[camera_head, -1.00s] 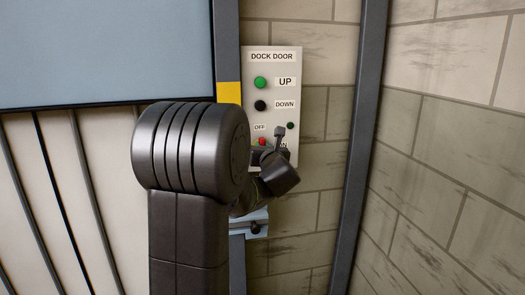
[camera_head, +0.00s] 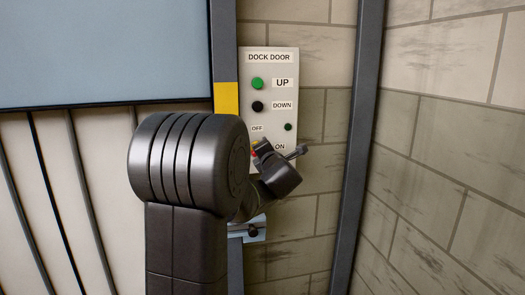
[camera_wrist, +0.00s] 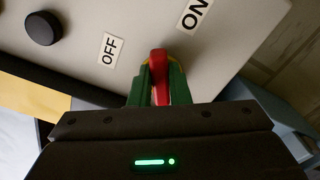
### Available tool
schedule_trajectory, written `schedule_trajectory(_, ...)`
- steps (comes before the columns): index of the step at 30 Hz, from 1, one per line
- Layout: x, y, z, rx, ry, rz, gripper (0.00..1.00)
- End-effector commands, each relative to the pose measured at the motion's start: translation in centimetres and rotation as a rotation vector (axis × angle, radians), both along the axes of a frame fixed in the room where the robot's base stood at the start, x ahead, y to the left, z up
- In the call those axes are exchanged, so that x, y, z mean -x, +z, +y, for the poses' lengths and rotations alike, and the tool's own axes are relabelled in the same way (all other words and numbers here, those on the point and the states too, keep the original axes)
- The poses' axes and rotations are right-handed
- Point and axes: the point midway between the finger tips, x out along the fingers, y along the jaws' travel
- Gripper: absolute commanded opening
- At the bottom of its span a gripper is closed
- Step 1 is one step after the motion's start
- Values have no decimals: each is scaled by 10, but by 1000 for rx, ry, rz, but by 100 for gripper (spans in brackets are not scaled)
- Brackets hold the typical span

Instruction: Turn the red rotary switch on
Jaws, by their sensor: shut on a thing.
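The red rotary switch (camera_wrist: 158,62) shows in the wrist view between the two green fingertips of my gripper (camera_wrist: 159,88). The fingers are shut on its red handle. The OFF label (camera_wrist: 109,48) lies to the left of the handle and the ON label (camera_wrist: 195,14) to the upper right. In the head view, my gripper (camera_head: 259,149) is at the lower part of the pale DOCK DOOR panel (camera_head: 288,65). The handle's exact angle is hard to read there.
Above the switch are a green UP button (camera_head: 257,84) and a black DOWN button (camera_head: 257,106). A small dark green lamp (camera_head: 288,127) is on the panel's right. A dark post (camera_head: 352,150) stands to the right, before a block wall.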

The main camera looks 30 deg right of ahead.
Motion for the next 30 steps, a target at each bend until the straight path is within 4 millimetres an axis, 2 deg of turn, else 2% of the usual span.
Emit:
schedule_trajectory(15,0,-4,-2,-405,0,-98,0)
schedule_trajectory(30,0,-7,-2,-538,-1,-130,0)
